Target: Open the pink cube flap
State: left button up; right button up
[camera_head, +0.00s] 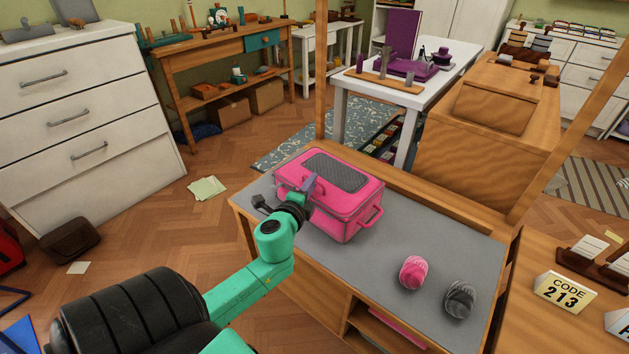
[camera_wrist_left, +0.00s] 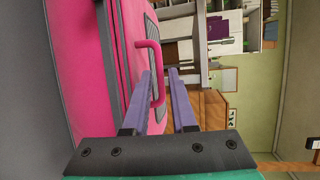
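The pink cube (camera_head: 335,215) is a bright pink fabric case with a grey mesh panel (camera_head: 336,171) on its lid. It sits on the grey-topped table, and its lid looks down. My left gripper (camera_head: 311,185) is at the near left side of the case, by the lid edge. In the left wrist view the pink case (camera_wrist_left: 75,75) fills the left side. A pink loop handle (camera_wrist_left: 160,60) stands out from it, in line with the gap between my fingertips (camera_wrist_left: 161,71). The fingers are apart; I cannot tell whether they touch the loop. My right gripper is not in view.
A pink roll (camera_head: 413,272) and a dark grey roll (camera_head: 460,299) lie on the grey tabletop (camera_head: 375,262) right of the case. A wooden post (camera_head: 321,70) rises behind the table.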

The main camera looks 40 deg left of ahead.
pick_arm(q)
jog(key=x, duration=0.2)
jog(key=shift+w+f, duration=0.1)
jog(key=shift+w, duration=0.2)
grip_shut()
dwell(1.2)
